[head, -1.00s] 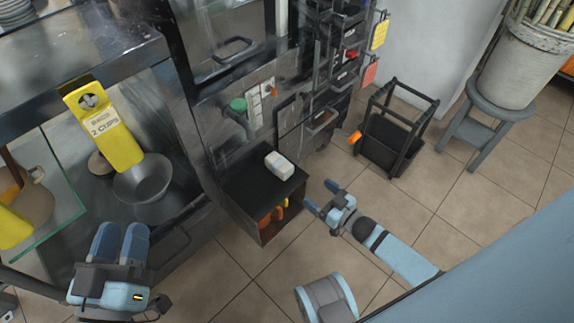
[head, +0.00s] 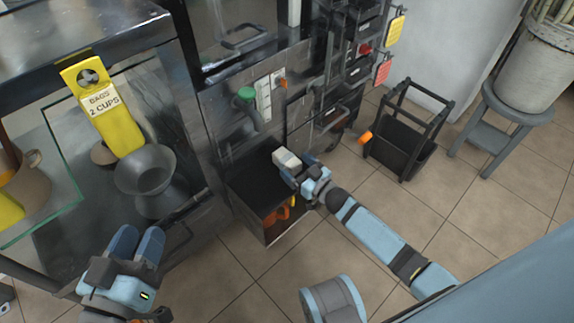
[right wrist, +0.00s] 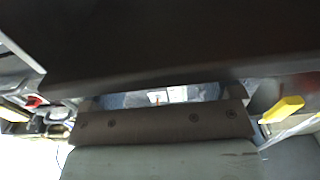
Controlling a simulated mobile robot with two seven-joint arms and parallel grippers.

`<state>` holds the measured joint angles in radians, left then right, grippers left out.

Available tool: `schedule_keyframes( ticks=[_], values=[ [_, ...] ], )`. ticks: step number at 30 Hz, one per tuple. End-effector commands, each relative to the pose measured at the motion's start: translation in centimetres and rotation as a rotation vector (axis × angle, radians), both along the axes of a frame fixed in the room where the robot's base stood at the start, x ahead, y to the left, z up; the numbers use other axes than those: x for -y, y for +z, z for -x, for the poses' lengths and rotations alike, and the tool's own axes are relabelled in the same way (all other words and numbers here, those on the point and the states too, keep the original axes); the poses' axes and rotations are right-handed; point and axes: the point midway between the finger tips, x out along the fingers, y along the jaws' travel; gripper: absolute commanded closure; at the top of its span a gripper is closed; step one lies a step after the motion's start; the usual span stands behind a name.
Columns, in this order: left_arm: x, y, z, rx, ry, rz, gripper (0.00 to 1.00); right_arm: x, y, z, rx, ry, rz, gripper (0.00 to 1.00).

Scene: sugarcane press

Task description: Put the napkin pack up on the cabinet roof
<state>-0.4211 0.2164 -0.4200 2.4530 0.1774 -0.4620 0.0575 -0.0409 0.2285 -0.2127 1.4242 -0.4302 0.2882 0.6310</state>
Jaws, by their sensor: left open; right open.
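The napkin pack (head: 286,158), a small white block, lies on top of a low black open-fronted cabinet (head: 246,185) in the head view. My right gripper (head: 298,170) is open at the pack's right end, with its blue fingers close against or around it; I cannot tell whether they touch. The right wrist view is filled by dark and grey surfaces close to the camera, and I cannot make out the pack there. My left gripper (head: 137,243) is open and empty at the lower left, in front of the steel counter.
Orange items (head: 277,216) sit inside the low cabinet. A black rack (head: 405,130) and grey stool (head: 500,115) stand at right. Tiled floor (head: 340,250) is free in front.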

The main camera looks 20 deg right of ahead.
Motion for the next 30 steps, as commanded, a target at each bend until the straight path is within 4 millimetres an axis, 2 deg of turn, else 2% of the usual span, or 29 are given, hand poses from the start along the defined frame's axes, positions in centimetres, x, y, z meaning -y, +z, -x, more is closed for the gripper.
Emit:
schedule_keyframes(
  ticks=[3, 9, 16, 18, 26, 30],
  values=[
    [0.0, -0.4, 0.0, -0.011, -0.005, -0.006, 0.57, -0.2, 0.0, -0.6, -0.001, -0.001, 0.001, 0.15],
    [0.0, -0.3, 0.0, -0.011, -0.005, -0.007, 0.57, -0.2, 0.1, -0.6, -0.001, -0.001, 0.001, 0.17],
    [0.0, -0.3, 0.0, -0.012, -0.005, -0.006, 0.57, -0.2, 0.1, -0.6, -0.001, -0.001, 0.001, 0.7],
    [0.0, -0.3, 0.0, -0.012, -0.005, -0.006, 0.57, -0.2, 0.1, -0.6, 0.0, -0.001, 0.001, 0.75],
    [0.0, -0.2, 0.0, -0.01, -0.003, -0.006, 0.57, -0.2, 0.4, -0.6, 0.0, 0.0, 0.001, 0.75],
    [0.0, 0.7, 0.0, 0.008, 0.002, 0.002, 0.57, -0.2, 1.6, -0.6, 0.002, 0.0, 0.0, 0.75]
  ],
)
